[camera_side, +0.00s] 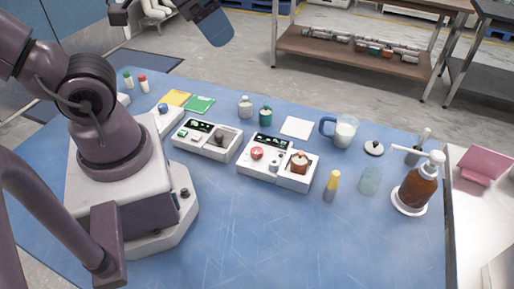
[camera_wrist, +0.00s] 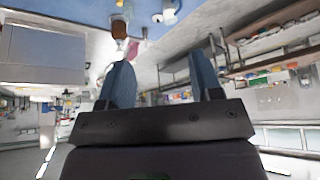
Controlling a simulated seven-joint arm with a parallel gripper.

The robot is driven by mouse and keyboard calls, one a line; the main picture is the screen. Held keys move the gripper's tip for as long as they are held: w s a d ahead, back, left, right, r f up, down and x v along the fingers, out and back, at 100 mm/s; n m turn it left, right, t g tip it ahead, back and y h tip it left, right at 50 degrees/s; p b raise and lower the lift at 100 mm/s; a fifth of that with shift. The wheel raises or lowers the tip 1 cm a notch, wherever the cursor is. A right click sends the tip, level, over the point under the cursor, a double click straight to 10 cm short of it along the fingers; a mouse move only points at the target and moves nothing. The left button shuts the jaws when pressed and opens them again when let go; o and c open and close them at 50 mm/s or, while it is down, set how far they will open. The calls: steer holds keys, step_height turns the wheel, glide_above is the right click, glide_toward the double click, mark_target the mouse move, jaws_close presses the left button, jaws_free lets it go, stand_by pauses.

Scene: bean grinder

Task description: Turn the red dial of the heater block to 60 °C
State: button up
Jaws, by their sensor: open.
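The white heater block (camera_side: 264,180) stands mid-table in the side view. Its red dial (camera_side: 257,153) is on the left part of its top, below a dark display with green marks, too small to read. A grey knob (camera_side: 274,165) sits to the dial's right, and a red-brown vessel (camera_side: 299,162) stands on the block's right part. My gripper (camera_side: 219,38) is raised at the top of the side view, well away from the dial. In the wrist view its two blue fingers (camera_wrist: 161,60) are apart with nothing between them. The heater block is not clear in the wrist view.
A second white device (camera_side: 205,140) stands left of the heater block. A yellow-capped tube (camera_side: 331,186), a glass beaker (camera_side: 370,181), an amber pump bottle (camera_side: 416,188) and a jug (camera_side: 344,131) stand to the right. The front of the blue table (camera_side: 270,240) is clear.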

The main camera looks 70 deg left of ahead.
steer(key=n+g, duration=0.6)
steer(key=n, duration=1.4)
glide_toward(257, 150)
step_height(257, 150, down, 9)
steer(key=shift+s+f, duration=0.1)
steer(key=shift+s, duration=0.05)
steer(key=c, duration=0.9)
